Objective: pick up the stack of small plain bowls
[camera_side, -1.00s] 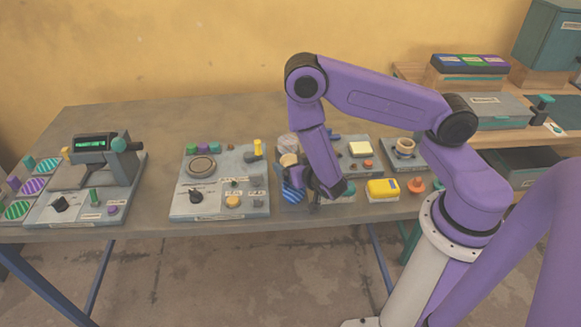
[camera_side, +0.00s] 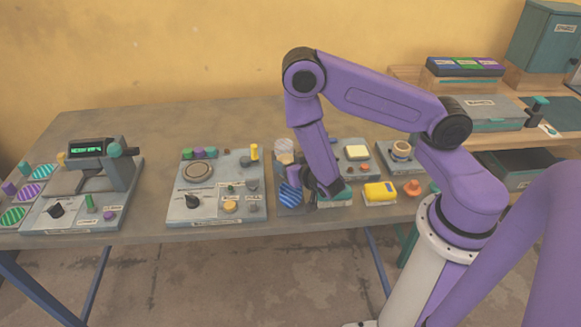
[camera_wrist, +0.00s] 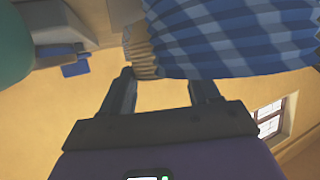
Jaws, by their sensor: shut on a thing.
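My gripper (camera_wrist: 160,82) is low over the middle of the bench, with its tips largely hidden by the arm in the side view. In the wrist view a tan, ribbed stack, which looks like the small plain bowls (camera_wrist: 142,58), sits at the fingertips, against the left one. The fingers are apart with this stack between them; the exact contact is partly hidden. A larger blue-striped stack (camera_wrist: 235,45) overlaps it and fills the top right. In the side view the striped stack (camera_side: 290,196) is just left of my gripper. A pale stack (camera_side: 284,146) stands behind it.
A panel with knobs and a round plate (camera_side: 198,172) lies to the left. A press with a green display (camera_side: 92,150) stands farther left. The bench's back is clear.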

